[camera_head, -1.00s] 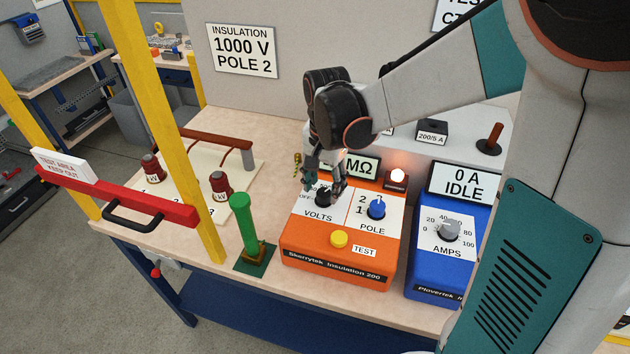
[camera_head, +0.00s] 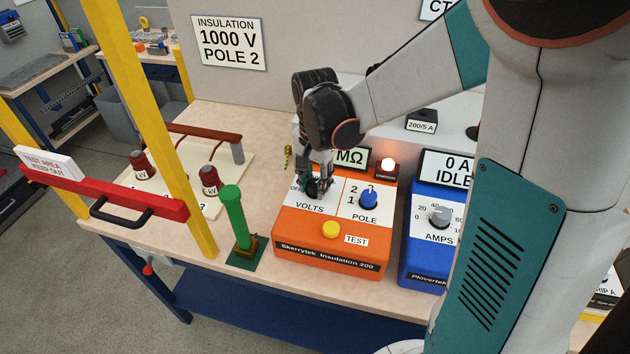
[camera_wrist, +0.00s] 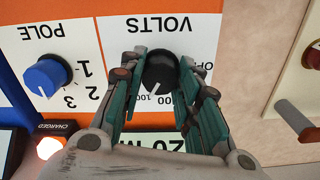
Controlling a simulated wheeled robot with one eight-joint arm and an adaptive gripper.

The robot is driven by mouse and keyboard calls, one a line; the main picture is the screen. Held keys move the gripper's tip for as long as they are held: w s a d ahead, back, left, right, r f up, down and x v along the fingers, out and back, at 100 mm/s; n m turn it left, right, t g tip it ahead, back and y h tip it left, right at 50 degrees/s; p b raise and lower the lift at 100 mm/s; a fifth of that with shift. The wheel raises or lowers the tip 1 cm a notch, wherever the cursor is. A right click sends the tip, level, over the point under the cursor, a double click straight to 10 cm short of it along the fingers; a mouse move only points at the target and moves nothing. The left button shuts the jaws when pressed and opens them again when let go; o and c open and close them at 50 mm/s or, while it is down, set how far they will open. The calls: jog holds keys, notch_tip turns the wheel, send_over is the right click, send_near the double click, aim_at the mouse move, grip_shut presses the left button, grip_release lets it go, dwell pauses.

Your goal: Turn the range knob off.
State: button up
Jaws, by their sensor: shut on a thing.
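The black VOLTS range knob (camera_wrist: 160,72) sits on the white panel of the orange insulation tester (camera_head: 325,254). In the wrist view its white pointer mark faces down and slightly left, toward the printed numbers and away from the OFF label (camera_wrist: 210,67) at right. My gripper (camera_head: 319,187) reaches down from above onto the knob. In the wrist view its teal fingers stand on both sides of the knob and are shut on it. In the head view the fingers hide most of the knob.
A blue POLE knob (camera_head: 368,199) and a yellow TEST button (camera_head: 331,230) are close by. A lit red-orange lamp (camera_head: 388,164) stands behind. The blue AMPS unit (camera_head: 424,262) is at right, a green post (camera_head: 235,218) at left.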

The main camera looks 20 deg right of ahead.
jog(key=shift+n, duration=0.3)
jog(key=n, duration=1.1)
jog(key=shift+n, duration=0.3)
jog(key=n, duration=1.1)
jog(key=shift+n, duration=0.4)
jog(key=o, duration=1.1)
